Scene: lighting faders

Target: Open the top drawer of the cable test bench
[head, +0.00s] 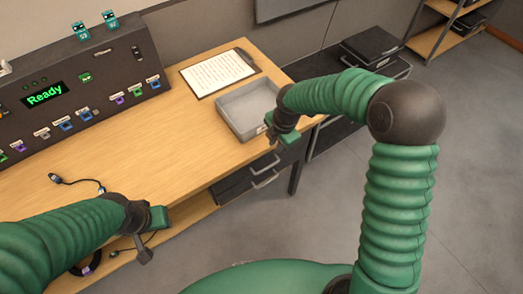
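The wooden cable test bench (165,150) runs diagonally across the left half of the head view. Under its right end is a dark drawer unit with two pale bar handles. The top drawer (237,184) shows its upper handle (264,166); the lower handle (265,181) is just below. Both drawers look closed. My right gripper (284,140) is at the bench's front edge, beside the grey tray's corner and above the upper handle, apart from it in the picture. Its fingers are largely hidden. My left gripper (150,238) is over the bench's front edge, away from the drawers; its finger opening is unclear.
A grey open tray (222,125) and a clipboard (218,73) lie on the bench top. A dark test panel (75,80) reading "Ready" stands at the back left. A cable (75,181) lies on the bench. A dark cabinet (335,132) stands beyond the bench. Floor at right is clear.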

